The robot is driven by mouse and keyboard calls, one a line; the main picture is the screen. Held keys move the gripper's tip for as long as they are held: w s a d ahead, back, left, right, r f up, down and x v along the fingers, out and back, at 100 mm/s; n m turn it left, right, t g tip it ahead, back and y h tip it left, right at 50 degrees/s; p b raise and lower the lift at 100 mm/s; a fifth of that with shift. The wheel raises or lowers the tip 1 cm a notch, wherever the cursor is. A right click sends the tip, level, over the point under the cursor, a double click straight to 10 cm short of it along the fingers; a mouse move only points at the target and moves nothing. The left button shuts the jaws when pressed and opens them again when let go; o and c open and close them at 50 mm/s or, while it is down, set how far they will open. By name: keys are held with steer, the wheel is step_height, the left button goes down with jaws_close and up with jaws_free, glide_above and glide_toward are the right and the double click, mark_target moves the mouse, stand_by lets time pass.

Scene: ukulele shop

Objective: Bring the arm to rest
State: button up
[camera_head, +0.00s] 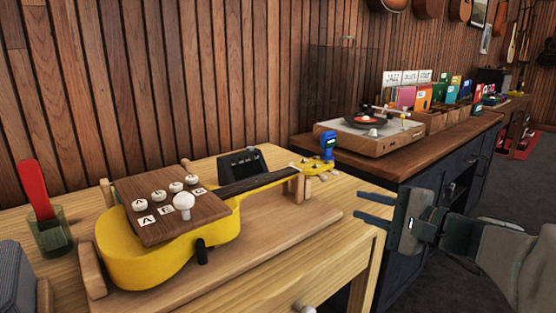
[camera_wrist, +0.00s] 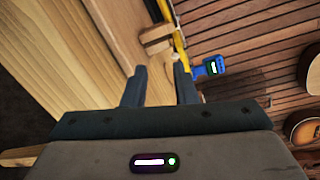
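My gripper (camera_head: 374,209) is at the right in the head view, beside the right end of the wooden workbench (camera_head: 352,240). Its two fingers stand apart with nothing between them, and they also show in the wrist view (camera_wrist: 158,88). A yellow ukulele (camera_head: 135,252) lies on a wooden board on the bench, its neck toward the gripper. A dark wooden plate (camera_head: 150,190) with white knobs and lettered labels sits over its body. A blue clip-on tuner (camera_head: 328,145) is on the headstock and also shows in the wrist view (camera_wrist: 209,68). The gripper touches none of these.
A turntable (camera_head: 370,137) and record crates (camera_head: 428,122) stand on a dark cabinet (camera_head: 428,165) behind the gripper. A glass (camera_head: 53,236) with a red-handled item stands at the bench's left. Instruments hang on the slatted wall. Open floor shows at the right.

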steer(key=s+a+r+n+g+h+p, duration=0.25)
steer(key=s+a+g+p, duration=0.2)
steer(key=p, duration=0.35)
steer(key=s+a+r+n+g+h+p, duration=0.1)
steer(key=s+a+r+n+g+p, duration=0.1)
steer(key=s+a+n+g+p, duration=0.45)
steer(key=s+d+r+n+h+p, duration=0.2)
steer(key=r+h+p, duration=0.1)
steer(key=p, duration=0.5)
steer(key=s+d+r+n+t+h+p, duration=0.1)
steer(key=s+d+r+n+h+p, duration=0.1)
steer(key=r+p, duration=0.4)
steer(key=d+h+p, duration=0.1)
steer(key=h+p, duration=0.1)
steer(key=shift+d+r+n+p, duration=0.25)
steer(key=shift+d+n+p, duration=0.05)
steer(key=shift+d, duration=0.05)
